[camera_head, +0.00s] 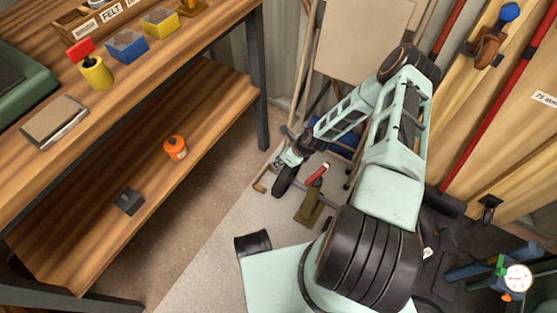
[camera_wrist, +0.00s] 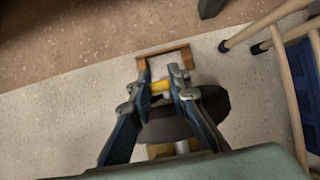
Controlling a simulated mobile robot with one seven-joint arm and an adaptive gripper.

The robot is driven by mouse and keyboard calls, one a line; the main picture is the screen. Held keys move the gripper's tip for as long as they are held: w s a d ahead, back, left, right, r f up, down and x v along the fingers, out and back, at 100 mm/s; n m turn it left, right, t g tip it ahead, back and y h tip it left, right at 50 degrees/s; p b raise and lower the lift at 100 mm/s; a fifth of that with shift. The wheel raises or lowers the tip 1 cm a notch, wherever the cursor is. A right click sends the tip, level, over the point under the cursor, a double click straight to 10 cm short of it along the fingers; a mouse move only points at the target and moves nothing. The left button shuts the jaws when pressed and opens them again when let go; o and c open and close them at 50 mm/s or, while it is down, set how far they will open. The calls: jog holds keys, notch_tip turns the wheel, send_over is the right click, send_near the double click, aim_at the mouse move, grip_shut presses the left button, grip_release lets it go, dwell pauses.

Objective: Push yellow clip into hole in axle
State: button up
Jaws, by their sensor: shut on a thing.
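My gripper (camera_wrist: 160,78) is shut on the yellow clip (camera_wrist: 160,86), which lies crosswise between its fingers near the tips in the wrist view. A black wheel (camera_wrist: 188,121) is just behind and below the fingers, partly hidden by them. A pale metal axle end (camera_wrist: 182,147) with yellow beside it shows near my palm. I cannot make out the axle's hole or whether the clip touches the axle. In the head view my gripper (camera_head: 290,158) is low beside the black wheel (camera_head: 283,181), and the clip is too small to tell there.
A red-handled olive stand (camera_head: 309,207) is on the floor right of the wheel. A blue crate and wooden bars (camera_wrist: 287,38) stand to the right. The wooden workbench (camera_head: 225,85) is at left, with open floor between.

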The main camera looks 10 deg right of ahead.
jog(key=shift+w+a+f, duration=0.15)
jog(key=shift+f, duration=1.9)
dwell(2.6)
jog(key=o, duration=0.9)
jog(key=shift+c, duration=0.2)
jog(key=v, duration=1.2)
